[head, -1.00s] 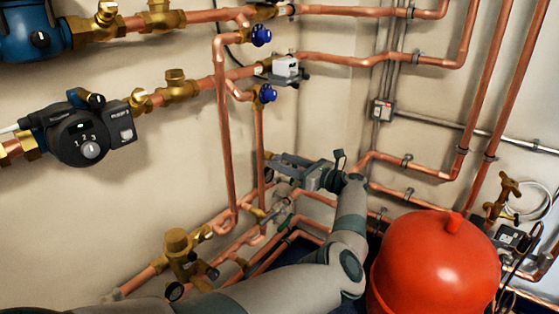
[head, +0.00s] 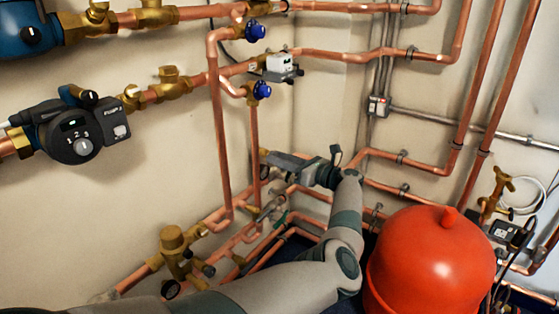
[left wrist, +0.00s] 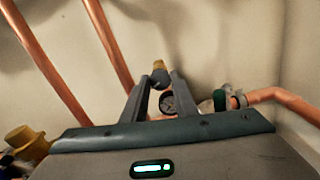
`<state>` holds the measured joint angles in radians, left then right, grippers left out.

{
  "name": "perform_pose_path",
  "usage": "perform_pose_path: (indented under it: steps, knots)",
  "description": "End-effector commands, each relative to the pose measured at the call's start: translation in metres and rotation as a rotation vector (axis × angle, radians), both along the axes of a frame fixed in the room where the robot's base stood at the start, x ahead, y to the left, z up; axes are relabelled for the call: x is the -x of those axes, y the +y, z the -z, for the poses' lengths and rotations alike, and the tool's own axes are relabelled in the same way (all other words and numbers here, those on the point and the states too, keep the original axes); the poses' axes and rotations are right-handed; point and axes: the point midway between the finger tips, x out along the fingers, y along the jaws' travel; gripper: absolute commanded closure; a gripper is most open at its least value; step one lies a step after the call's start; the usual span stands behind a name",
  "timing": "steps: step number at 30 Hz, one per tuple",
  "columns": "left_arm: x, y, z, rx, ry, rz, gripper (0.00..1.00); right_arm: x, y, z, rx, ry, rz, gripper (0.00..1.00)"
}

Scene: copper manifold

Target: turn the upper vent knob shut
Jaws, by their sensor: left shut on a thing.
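My left gripper (head: 267,164) reaches in past the red tank to a brass fitting by the lower end of the vertical copper pipe. In the left wrist view its two fingers (left wrist: 161,77) are closed in on a small dark rounded knob (left wrist: 159,78) with a brass top (left wrist: 158,64) behind it. I take this for the upper vent knob; it is small and its turned position cannot be read. A dark round gauge-like face (left wrist: 167,103) shows between the fingers. In the head view the gripper mostly hides the knob. My right gripper is not in view.
Copper pipes (head: 219,150) run close to the gripper. Two blue-handled valves (head: 255,32) (head: 261,91) sit above it. A red tank (head: 432,262) stands right of my arm, a brass valve (head: 173,240) at lower left. A pump (head: 73,130) is on the left wall.

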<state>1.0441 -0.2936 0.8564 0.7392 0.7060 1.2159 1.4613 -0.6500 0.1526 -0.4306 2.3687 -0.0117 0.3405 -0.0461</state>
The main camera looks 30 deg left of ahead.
Motion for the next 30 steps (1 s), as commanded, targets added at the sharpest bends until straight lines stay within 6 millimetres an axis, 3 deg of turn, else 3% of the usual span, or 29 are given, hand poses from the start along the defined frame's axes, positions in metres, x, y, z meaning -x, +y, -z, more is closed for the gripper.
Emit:
perform_pose_path:
  steps: [5,15,30]
  knots:
    - [0.000,0.000,0.001,-0.007,0.108,0.000,0.96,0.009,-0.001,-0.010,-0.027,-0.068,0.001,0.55]
    - [0.000,0.000,0.000,-0.033,0.412,0.000,0.96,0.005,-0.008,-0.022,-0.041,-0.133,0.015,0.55]
    - [0.000,0.000,-0.002,-0.070,0.886,0.001,0.96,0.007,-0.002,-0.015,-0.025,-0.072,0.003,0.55]
